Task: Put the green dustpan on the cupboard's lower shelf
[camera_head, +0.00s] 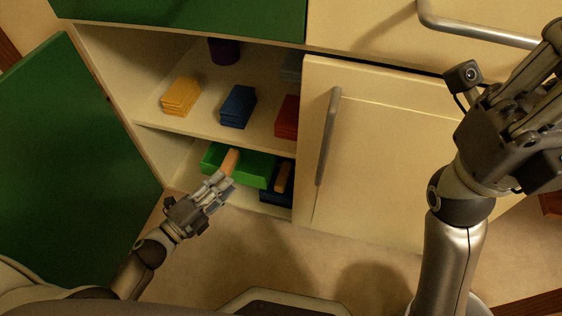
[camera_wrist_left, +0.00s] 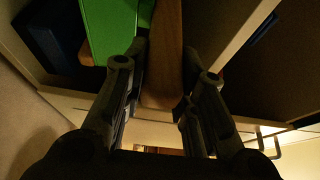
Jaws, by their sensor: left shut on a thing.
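The green dustpan (camera_head: 256,168) has a wooden handle (camera_head: 231,160) and is in the cupboard's lower compartment. The dustpan shows at the top left of the left wrist view (camera_wrist_left: 115,25). My left gripper (camera_head: 222,182) is shut on the handle, which lies between its fingers in the wrist view (camera_wrist_left: 163,60). I cannot tell whether the dustpan touches the lower shelf (camera_head: 262,208). My right gripper (camera_head: 538,85) is raised at the right, in front of the cupboard; whether it is open or shut is unclear.
A dark blue item with a brown handle (camera_head: 283,177) sits right of the green dustpan, on the lower shelf. Yellow (camera_head: 180,96), blue (camera_head: 238,106) and red (camera_head: 287,117) stacks stand above. A green door (camera_head: 75,165) is open at left; a cream door (camera_head: 385,160) is closed.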

